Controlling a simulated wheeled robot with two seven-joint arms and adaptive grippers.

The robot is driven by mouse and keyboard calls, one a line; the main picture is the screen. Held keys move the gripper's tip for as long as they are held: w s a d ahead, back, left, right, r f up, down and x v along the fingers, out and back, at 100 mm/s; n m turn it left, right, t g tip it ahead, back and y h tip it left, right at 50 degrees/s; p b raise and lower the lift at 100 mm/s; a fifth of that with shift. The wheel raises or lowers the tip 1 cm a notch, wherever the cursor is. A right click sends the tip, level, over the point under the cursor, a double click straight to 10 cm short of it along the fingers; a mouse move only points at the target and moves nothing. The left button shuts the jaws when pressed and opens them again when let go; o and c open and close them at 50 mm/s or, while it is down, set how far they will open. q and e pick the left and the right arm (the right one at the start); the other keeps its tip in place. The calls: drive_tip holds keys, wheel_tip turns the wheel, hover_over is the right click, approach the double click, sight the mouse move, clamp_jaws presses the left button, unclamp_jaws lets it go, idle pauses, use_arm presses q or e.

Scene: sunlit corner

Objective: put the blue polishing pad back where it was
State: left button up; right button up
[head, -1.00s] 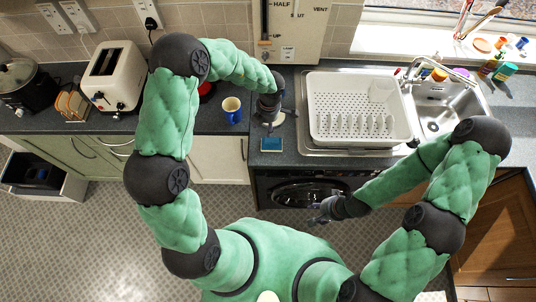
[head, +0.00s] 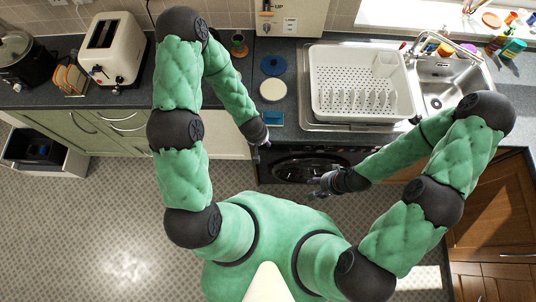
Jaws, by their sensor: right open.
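A round blue pad (head: 272,65) lies flat on the dark countertop, left of the dish rack. A round cream pad (head: 273,92) lies just in front of it. A blue rectangular piece (head: 272,118) lies at the counter's front edge. My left gripper (head: 262,143) is in front of the counter edge, below the blue rectangle in the picture and apart from both round pads. It is small and dark, so its jaw state is unclear. My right gripper (head: 320,184) is open and empty, out in front of the dark appliance under the counter.
A white dish rack (head: 360,72) stands left of the sink (head: 446,95). A cream toaster (head: 112,48) and toast rack (head: 72,78) stand at the left. An open drawer (head: 75,185) juts out at far left.

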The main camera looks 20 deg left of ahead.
use_arm(q)
drive_tip(key=s+d+m+g+h, duration=0.2)
drive_tip(key=s+d+m, duration=0.4)
drive_tip(key=s, duration=0.5)
drive_tip(key=shift+s+d+f+h, duration=0.15)
drive_tip(key=shift+d+f+h, duration=0.15)
drive_tip(key=shift+h, duration=0.5)
